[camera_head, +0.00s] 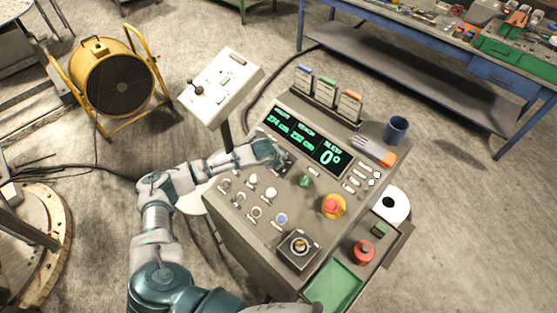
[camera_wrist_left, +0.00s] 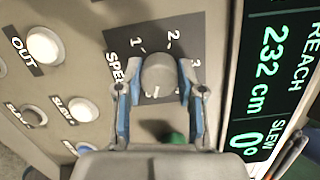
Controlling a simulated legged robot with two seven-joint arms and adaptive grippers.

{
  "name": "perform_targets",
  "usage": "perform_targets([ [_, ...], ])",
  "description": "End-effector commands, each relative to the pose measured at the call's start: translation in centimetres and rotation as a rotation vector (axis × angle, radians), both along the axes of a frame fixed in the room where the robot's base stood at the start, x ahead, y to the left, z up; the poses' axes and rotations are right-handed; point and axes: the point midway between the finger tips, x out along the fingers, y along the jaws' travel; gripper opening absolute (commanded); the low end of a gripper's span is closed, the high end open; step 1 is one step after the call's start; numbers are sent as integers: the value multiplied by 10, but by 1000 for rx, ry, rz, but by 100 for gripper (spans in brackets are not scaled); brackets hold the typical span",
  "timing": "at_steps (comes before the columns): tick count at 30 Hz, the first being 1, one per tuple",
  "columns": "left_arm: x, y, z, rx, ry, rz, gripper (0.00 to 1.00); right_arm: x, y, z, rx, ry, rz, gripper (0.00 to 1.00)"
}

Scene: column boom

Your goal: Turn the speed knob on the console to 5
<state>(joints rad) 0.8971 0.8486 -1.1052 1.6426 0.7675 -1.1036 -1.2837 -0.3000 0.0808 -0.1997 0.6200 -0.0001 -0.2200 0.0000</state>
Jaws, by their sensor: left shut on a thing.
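The speed knob (camera_wrist_left: 158,75) is a round grey knob on a dark dial plate (camera_wrist_left: 140,38) marked "SPEED". The numbers 1, 2 and 3 show around it; the other marks are hidden by the knob and my fingers. My left gripper (camera_wrist_left: 156,88) is shut on the knob, with one blue-padded finger on each side. Which number the knob points to I cannot tell. In the head view my left gripper (camera_head: 284,162) reaches over the console (camera_head: 236,212) just below the display and covers the knob.
The green-lit display (camera_head: 301,142) lies above.

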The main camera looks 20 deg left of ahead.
Motion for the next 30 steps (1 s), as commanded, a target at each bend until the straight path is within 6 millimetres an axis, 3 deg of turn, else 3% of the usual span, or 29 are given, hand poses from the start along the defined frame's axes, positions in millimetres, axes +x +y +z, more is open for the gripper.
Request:
perform_targets([
  [18,0,0,0,24,-8,-38,3,0,1,0,1,0,0,0],
  [19,0,0,0,24,-8,-38,41,0,1,0,1,0,0,0],
  [22,0,0,0,23,-7,-37,63,0,1,0,1,0,0,0],
  [30,-1,0,0,23,-6,-38,63,0,1,0,1,0,0,0],
])
